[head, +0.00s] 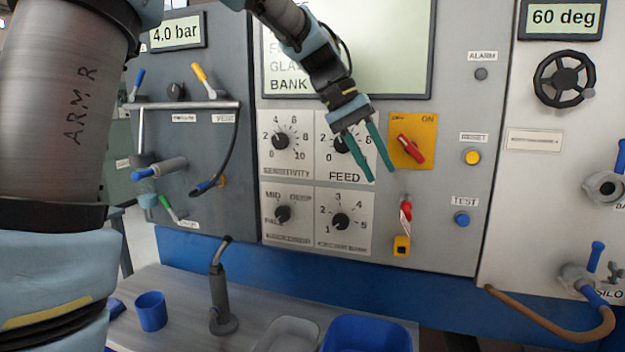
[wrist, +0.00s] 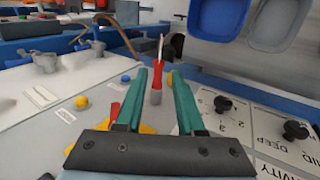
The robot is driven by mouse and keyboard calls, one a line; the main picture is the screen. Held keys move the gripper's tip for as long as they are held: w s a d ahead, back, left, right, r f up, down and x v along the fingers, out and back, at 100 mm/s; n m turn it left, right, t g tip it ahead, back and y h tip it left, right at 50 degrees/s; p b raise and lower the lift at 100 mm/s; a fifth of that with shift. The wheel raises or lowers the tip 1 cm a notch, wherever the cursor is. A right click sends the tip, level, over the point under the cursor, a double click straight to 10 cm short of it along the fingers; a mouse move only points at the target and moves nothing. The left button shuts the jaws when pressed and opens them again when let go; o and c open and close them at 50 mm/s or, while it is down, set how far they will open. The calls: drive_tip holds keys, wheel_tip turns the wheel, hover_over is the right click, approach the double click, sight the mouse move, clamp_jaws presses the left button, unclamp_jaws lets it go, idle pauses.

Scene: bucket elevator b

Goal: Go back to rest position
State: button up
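My gripper (head: 368,154) is in front of the control panel (head: 455,215), before the FEED dial (head: 342,143) and left of the red switch (head: 411,149) on its yellow ON/OFF plate. Its two green fingers are apart, with nothing held between them. In the wrist view, my gripper (wrist: 163,82) shows open fingers pointing toward the panel. A red-handled key switch (wrist: 156,85) appears beyond and between the fingertips. In the head view, that red-and-yellow key switch (head: 404,225) sits below the ON/OFF plate. The FEED dial is partly hidden by my gripper.
A black handwheel (head: 564,79) and blue-handled valves (head: 594,281) stick out at right. Levers and a hose (head: 230,150) stick out at left.

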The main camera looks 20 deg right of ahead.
drive_tip(key=w+a+f+n+t+y, duration=0.15)
drive_tip(key=w+a+f, duration=0.25)
drive_tip(key=a+f, duration=0.5)
drive_tip(key=w+a+f+n+t+y, duration=0.1)
drive_tip(key=w+a+f+n+t, duration=0.25)
drive_tip(key=a, duration=0.85)
drive_tip(key=s+a+f+y, duration=0.1)
drive_tip(key=s+a+f, duration=0.2)
drive_tip(key=a, duration=0.6)
drive_tip(key=s+a+f+n+y, duration=0.1)
drive_tip(key=s+a+f, duration=0.2)
drive_tip(key=a+f, duration=0.3)
drive_tip(key=a, duration=0.3)
drive_tip(key=shift+f+n, duration=0.3)
drive_tip(key=shift+f, duration=0.1)
